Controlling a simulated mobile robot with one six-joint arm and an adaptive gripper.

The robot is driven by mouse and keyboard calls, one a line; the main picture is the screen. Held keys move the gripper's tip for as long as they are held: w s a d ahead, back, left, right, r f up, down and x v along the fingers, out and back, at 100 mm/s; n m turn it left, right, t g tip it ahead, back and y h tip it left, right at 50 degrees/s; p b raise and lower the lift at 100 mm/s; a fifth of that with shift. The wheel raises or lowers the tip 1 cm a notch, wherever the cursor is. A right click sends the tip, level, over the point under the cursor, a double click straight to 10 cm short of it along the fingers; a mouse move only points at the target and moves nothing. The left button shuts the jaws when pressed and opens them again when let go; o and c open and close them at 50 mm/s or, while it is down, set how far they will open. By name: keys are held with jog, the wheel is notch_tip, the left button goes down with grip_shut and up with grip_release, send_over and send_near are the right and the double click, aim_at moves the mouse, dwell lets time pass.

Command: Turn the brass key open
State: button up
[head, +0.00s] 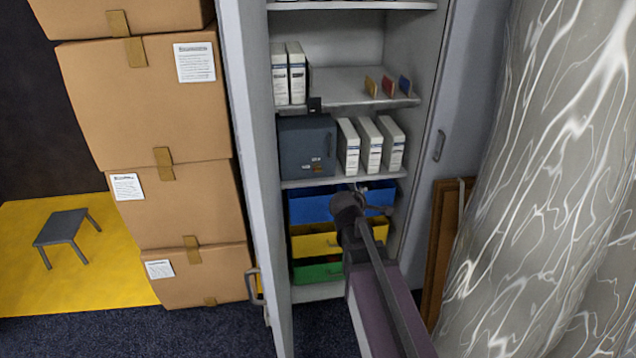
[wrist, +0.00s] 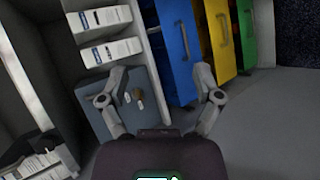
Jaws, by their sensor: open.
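A dark grey-blue metal box (head: 306,145) with a handle stands on the middle shelf of the open cabinet, and it also shows in the wrist view (wrist: 150,112). A small brass-brown key (wrist: 139,96) sits on its front, beside a small dark fitting, near the left finger in the wrist view. It is too small to tell the key's turn angle. My gripper (wrist: 162,76) is open and empty, its fingers spread in front of the box and the blue drawer.
Blue (head: 310,207), yellow (head: 314,245) and green (head: 318,272) drawers sit below the box. White binders (head: 370,145) stand right of it. The open cabinet door (head: 252,150) and stacked cartons (head: 150,105) are on the left, a pale marbled column (head: 545,180) on the right.

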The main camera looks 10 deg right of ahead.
aim_at(317, 168)
jog(key=w+a+f+n+t+y+b, duration=0.2)
jog(key=w+n+b, duration=0.4)
jog(key=n, duration=0.6)
jog(key=w+a+f+n+t+y+b, duration=0.3)
jog(key=w+a+n+t+b, duration=0.3)
jog(key=n, duration=0.5)
jog(key=shift+w+a+f+n+t+y+b, duration=0.3)
jog(key=shift+w+a+n+y+b, duration=0.15)
jog(key=shift+y+b, duration=0.5)
jog(key=shift+w, duration=0.2)
jog(key=w, duration=1.3)
jog(key=shift+w, duration=0.3)
jog(key=shift+c, duration=0.2)
